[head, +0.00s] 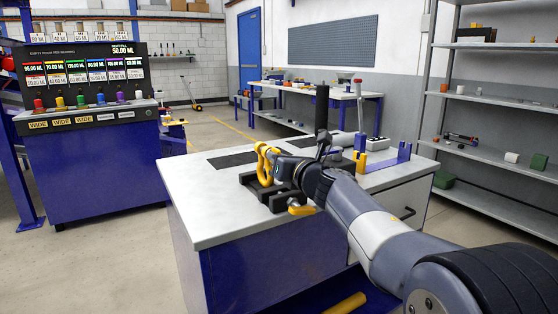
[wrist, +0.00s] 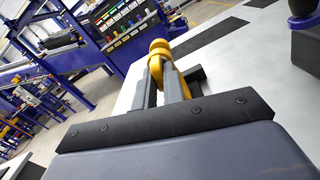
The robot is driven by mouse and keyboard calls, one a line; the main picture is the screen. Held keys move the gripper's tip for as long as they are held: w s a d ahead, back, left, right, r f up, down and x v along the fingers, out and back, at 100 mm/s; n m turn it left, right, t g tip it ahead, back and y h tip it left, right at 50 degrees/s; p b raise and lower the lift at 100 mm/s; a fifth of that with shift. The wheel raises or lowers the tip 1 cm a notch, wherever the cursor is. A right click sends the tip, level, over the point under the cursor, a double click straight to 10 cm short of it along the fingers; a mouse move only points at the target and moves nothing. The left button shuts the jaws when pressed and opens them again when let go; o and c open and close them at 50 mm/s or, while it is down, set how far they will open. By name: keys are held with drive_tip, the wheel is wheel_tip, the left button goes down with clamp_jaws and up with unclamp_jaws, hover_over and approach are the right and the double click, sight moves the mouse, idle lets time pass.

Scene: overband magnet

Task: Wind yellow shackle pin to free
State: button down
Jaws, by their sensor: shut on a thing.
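The yellow shackle (head: 264,166) stands at a black stand (head: 262,190) on the bench top, in the middle of the head view. My gripper (head: 283,169) reaches it from the right. In the wrist view my gripper's two grey fingers (wrist: 164,85) are closed about a yellow part, which I take as the yellow shackle pin (wrist: 159,52); its rounded yellow end shows beyond the fingertips. The pin's thread and how far it sits in the shackle are hidden by the fingers and the wrist.
A yellow piece (head: 300,209) lies near the stand's front. Black pads (head: 232,159) lie on the bench top (head: 200,205). The bench's left front is clear.

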drive_tip(key=n+b, duration=0.2)
drive_tip(key=n, duration=0.1)
drive_tip(key=shift+f, duration=0.15)
drive_tip(key=shift+n+b, duration=0.3)
drive_tip(key=shift+n, duration=0.5)
drive_tip(key=n+b, duration=0.2)
drive_tip(key=shift+n, duration=0.3)
drive_tip(key=shift+n+b, duration=0.4)
drive_tip(key=shift+n, duration=0.7)
